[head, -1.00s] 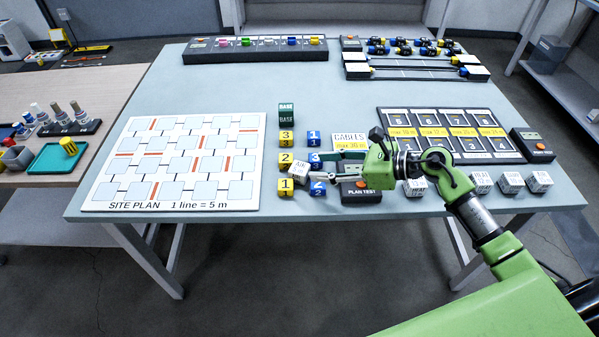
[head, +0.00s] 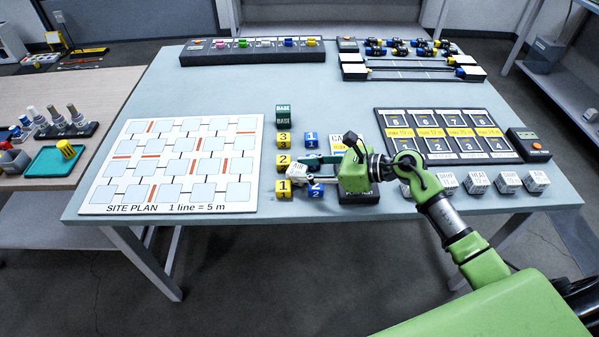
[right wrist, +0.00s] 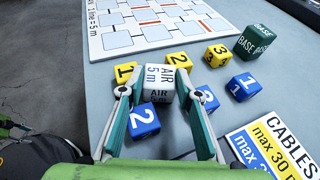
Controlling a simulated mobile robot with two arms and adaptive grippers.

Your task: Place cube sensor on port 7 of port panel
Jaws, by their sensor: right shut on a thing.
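My right gripper (right wrist: 160,92) is shut on a white cube sensor (right wrist: 160,82) marked AIR 5 m, with one finger on each side of it. In the head view the same gripper (head: 300,168) reaches left over the number cubes, and its fingers partly hide the white cube. The cube is close to the yellow and blue cubes; I cannot tell how high it is held. The port panel (head: 480,155) lies to the right of the gripper, with two rows of numbered ports. Port 7 (head: 453,120) is in its far row and looks empty. My left gripper is not in view.
Yellow cubes (right wrist: 178,61) and blue cubes (right wrist: 144,120) crowd around the held cube. Several white cubes (head: 477,182) line the front edge right.

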